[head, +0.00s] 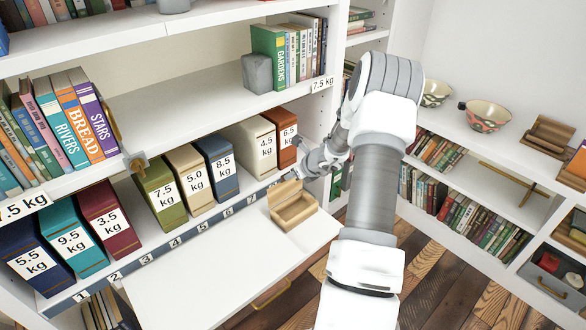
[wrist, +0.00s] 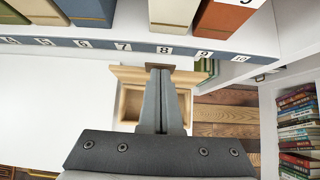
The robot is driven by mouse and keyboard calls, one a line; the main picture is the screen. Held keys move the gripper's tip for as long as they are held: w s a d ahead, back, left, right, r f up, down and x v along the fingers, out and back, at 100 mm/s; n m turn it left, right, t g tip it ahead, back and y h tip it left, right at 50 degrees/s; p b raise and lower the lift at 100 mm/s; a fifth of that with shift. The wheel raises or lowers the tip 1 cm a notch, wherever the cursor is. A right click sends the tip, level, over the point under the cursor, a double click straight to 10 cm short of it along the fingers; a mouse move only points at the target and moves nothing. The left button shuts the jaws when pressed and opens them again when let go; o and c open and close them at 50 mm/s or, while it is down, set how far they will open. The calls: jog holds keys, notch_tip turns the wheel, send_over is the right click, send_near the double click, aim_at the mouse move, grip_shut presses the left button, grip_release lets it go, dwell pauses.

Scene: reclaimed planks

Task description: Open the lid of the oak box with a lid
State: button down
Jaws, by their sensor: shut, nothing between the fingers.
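The oak box (head: 294,212) sits on the white pull-out board, near its right edge, below the row of numbered binders. Its lid (head: 284,191) stands raised at the back of the box, and the hollow inside shows. In the wrist view the box (wrist: 130,103) lies partly behind my gripper (wrist: 160,70), whose fingers are together and empty. The fingertips are at the raised lid, by a small dark brown piece; whether they touch it I cannot tell. In the head view my gripper (head: 291,175) is just above the lid.
Weight-labelled binders (head: 208,170) stand in a row behind the box, above a numbered strip. The white board (head: 215,270) is clear left of the box. A bookshelf with bowls (head: 488,115) stands to the right. Plank floor (head: 440,275) shows below.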

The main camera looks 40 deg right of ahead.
jog(key=w+p, duration=0.2)
jog(key=p, duration=0.1)
jog(key=shift+w+a+r+g, duration=0.1)
jog(key=shift+g, duration=0.3)
dwell(0.3)
jog(key=shift+s+f+b, duration=0.35)
jog(key=shift+s+b, duration=0.35)
jog(key=shift+b, duration=0.25)
